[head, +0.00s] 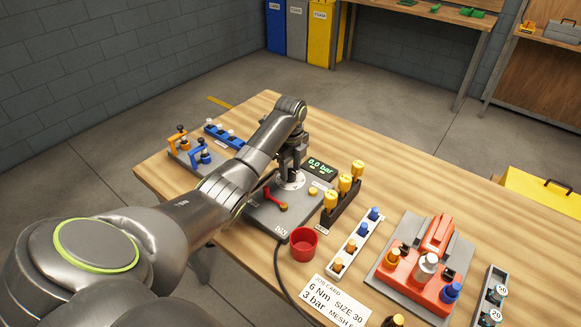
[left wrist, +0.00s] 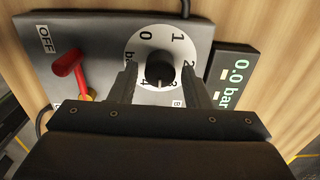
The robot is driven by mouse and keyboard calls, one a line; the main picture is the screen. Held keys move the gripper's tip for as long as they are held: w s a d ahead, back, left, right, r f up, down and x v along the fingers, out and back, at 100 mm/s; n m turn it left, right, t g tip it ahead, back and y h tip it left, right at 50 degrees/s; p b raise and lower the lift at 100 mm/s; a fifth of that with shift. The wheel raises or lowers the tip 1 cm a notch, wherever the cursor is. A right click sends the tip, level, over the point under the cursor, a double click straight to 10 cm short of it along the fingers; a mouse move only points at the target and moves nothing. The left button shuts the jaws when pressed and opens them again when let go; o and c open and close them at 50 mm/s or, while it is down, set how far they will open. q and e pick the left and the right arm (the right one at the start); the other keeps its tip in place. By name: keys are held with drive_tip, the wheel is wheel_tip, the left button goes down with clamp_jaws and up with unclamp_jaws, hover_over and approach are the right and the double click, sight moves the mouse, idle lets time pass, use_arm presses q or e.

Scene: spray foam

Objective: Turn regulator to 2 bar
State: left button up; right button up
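The regulator dial (left wrist: 159,42) is a round white face with numbers, on a grey panel. Its black knob (left wrist: 158,66) is in the middle; I cannot clearly tell which number it points to. My left gripper (left wrist: 160,84) points down at the dial, its two fingers on either side of the knob with gaps showing. In the head view my left gripper (head: 290,168) stands over the white dial (head: 291,180) and hides the knob. The display (left wrist: 233,82) beside the dial reads 0.0 bar, and it also shows in the head view (head: 320,168). My right gripper is out of view.
A red lever (left wrist: 70,66) sits on the panel beside an OFF label. Yellow-topped pieces (head: 344,184) stand in a black rack close to the right of the panel. A red cup (head: 303,244), a white strip (head: 357,243) and a red device (head: 430,265) lie nearer and to the right.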

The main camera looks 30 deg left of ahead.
use_arm(q)
drive_tip(key=c, duration=0.7)
drive_tip(key=shift+r+n+p, duration=0.2)
drive_tip(key=shift+n+p, duration=0.3)
drive_tip(key=shift+p, duration=0.3)
drive_tip(key=n+p, duration=0.3)
drive_tip(key=shift+r+p, duration=0.1)
drive_tip(key=shift+p, duration=0.25)
drive_tip(key=n+p, duration=0.2)
drive_tip(key=shift+n, duration=0.4)
drive_tip(key=n+p, duration=0.3)
drive_tip(key=n, duration=0.2)
drive_tip(key=n+p, duration=0.2)
drive_tip(key=n, duration=0.3)
drive_tip(key=shift+f, duration=0.2)
drive_tip(key=shift+n, duration=0.5)
drive_tip(key=o, duration=0.9)
